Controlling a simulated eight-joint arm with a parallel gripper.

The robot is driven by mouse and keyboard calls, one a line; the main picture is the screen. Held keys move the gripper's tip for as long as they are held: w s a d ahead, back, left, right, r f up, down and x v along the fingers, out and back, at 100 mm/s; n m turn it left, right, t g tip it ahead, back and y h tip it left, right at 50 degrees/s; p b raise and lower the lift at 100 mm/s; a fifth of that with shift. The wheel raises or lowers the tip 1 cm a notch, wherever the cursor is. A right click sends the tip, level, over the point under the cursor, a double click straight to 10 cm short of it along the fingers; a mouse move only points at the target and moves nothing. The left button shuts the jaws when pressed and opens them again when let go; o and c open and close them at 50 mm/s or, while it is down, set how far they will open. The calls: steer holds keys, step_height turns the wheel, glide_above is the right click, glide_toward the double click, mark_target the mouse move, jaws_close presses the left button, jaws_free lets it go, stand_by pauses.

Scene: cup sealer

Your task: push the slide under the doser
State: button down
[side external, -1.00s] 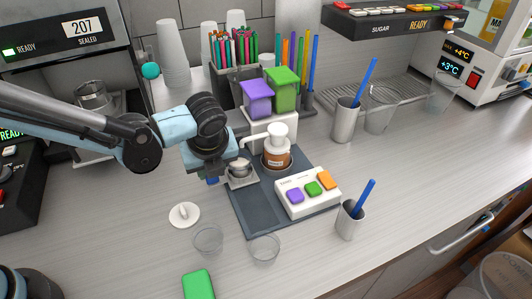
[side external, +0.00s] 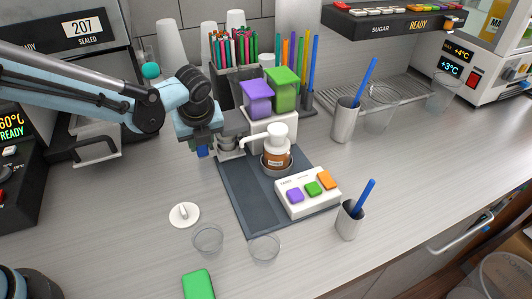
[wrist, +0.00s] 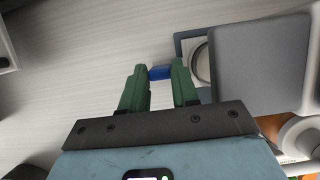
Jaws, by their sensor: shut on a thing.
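The slide (side external: 228,147) is a small grey plate carrying a round metal cup-like part. It sits at the left side of the doser, whose white base (side external: 285,130) bears a purple hopper (side external: 258,100) and a green hopper (side external: 284,92). My gripper (wrist: 160,76) is shut on the slide's blue handle (wrist: 160,72), with one green finger on each side. In the wrist view, the slide's pale round ring (wrist: 201,62) is partly covered by a large grey block (wrist: 258,62), apparently part of the doser. My gripper hides some of the slide in the side view.
A white lid-like disc (side external: 184,214) and clear cups (side external: 208,238) lie forward.

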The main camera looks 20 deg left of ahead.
steer(key=shift+w+a, duration=0.2)
steer(key=c, duration=1.1)
jaws_free()
steer(key=shift+s+d+r, duration=0.2)
steer(key=shift+r, duration=0.2)
steer(key=v, duration=1.1)
steer(key=shift+r, duration=0.1)
